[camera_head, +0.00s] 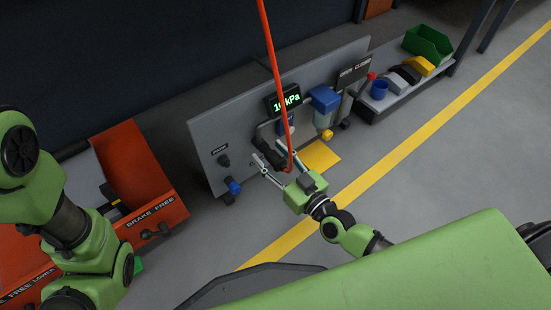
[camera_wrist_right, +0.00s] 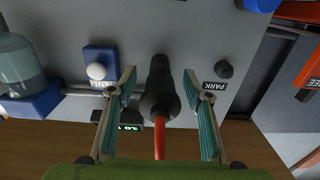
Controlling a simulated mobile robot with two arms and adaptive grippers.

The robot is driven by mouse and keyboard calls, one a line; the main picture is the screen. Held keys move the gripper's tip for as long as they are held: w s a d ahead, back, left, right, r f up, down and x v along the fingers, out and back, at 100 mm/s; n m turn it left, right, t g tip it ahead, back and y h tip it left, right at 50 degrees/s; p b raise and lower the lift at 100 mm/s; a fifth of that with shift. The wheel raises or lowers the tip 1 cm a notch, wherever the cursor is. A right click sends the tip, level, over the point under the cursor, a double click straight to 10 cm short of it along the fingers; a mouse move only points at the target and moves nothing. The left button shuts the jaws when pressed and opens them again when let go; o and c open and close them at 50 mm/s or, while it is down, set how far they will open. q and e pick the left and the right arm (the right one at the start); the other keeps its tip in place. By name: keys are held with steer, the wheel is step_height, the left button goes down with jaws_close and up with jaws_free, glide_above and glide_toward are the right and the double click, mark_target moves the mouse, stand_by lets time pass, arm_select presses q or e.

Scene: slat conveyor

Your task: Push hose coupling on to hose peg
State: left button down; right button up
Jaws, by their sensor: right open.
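The black hose coupling (camera_wrist_right: 160,95) with the red hose (camera_wrist_right: 159,138) shows between the two fingers of my right gripper (camera_wrist_right: 160,78) in the right wrist view. A gap is visible on both sides, so the fingers are open around it. In the head view the right gripper (camera_head: 269,157) is at the grey panel, and the red hose (camera_head: 272,55) hangs from above and loops down beside it. A dark peg (camera_wrist_right: 224,70) stands next to the PARK label, apart from the coupling; it also shows in the head view (camera_head: 224,161). Whether the coupling is seated on a fitting is hidden. My left gripper is out of view.
The grey panel (camera_head: 207,135) carries a kPa display (camera_head: 284,101), a blue-topped filter bowl (camera_head: 324,99) and a blue knob (camera_head: 234,187). An orange cart (camera_head: 150,180) stands left. A shelf with bins (camera_head: 428,45) stands right. The floor in front is clear.

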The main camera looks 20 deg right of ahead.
mark_target(284, 169)
steer(key=shift+p, duration=0.5)
stand_by(0.6)
jaws_close()
steer(key=shift+s, duration=0.1)
steer(key=shift+p+v, duration=0.85)
steer(key=shift+v, duration=2.05)
